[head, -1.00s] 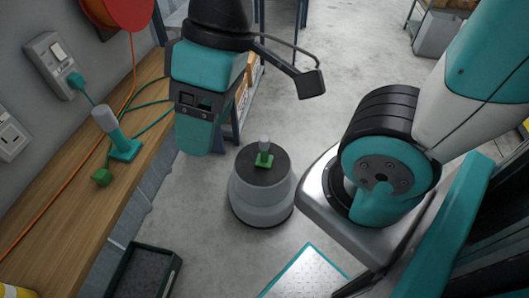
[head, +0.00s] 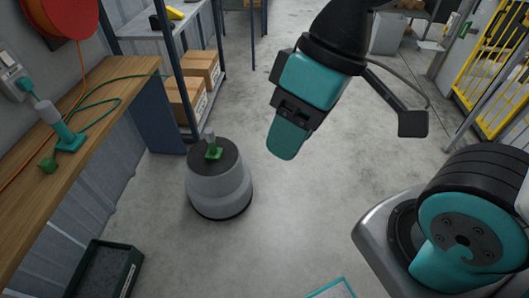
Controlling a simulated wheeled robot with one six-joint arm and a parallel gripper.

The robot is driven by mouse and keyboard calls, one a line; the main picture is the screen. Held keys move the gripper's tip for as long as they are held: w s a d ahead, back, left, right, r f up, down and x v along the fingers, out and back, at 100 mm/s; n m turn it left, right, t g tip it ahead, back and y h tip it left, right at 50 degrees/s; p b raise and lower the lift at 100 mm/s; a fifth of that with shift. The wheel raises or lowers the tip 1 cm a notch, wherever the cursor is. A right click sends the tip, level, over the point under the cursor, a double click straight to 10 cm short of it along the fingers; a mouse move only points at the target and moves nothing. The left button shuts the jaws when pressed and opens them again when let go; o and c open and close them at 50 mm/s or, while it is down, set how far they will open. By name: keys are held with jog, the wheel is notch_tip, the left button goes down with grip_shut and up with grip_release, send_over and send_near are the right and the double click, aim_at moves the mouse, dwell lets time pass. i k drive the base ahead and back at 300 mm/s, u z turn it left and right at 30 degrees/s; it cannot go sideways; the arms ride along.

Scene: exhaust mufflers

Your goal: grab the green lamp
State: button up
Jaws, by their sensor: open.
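A small green lamp-like thing (head: 213,150) with a grey top stands upright on the dark top of a round grey pedestal (head: 219,190) on the floor. A larger teal-green one (head: 67,135) with a grey upper part stands on the wooden bench (head: 84,116) at the left, with a cord by it. I cannot tell for sure which is the lamp meant. My gripper (head: 287,140) hangs over the floor to the right of the pedestal, apart from both. It is open, and nothing shows in it; its fingertips are hard to make out.
A small green block (head: 47,165) lies on the bench near loose cords. A black crate (head: 105,270) is on the floor at lower left. Shelving with cardboard boxes (head: 188,100) stands behind the pedestal. A yellow fence (head: 500,80) is at the right. The middle floor is clear.

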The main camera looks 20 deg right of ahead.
aim_at(213, 153)
jog(key=u, duration=0.95)
jog(key=i, duration=1.3)
jog(key=z, duration=0.9)
jog(key=i, duration=0.5)
jog(key=z, duration=0.45)
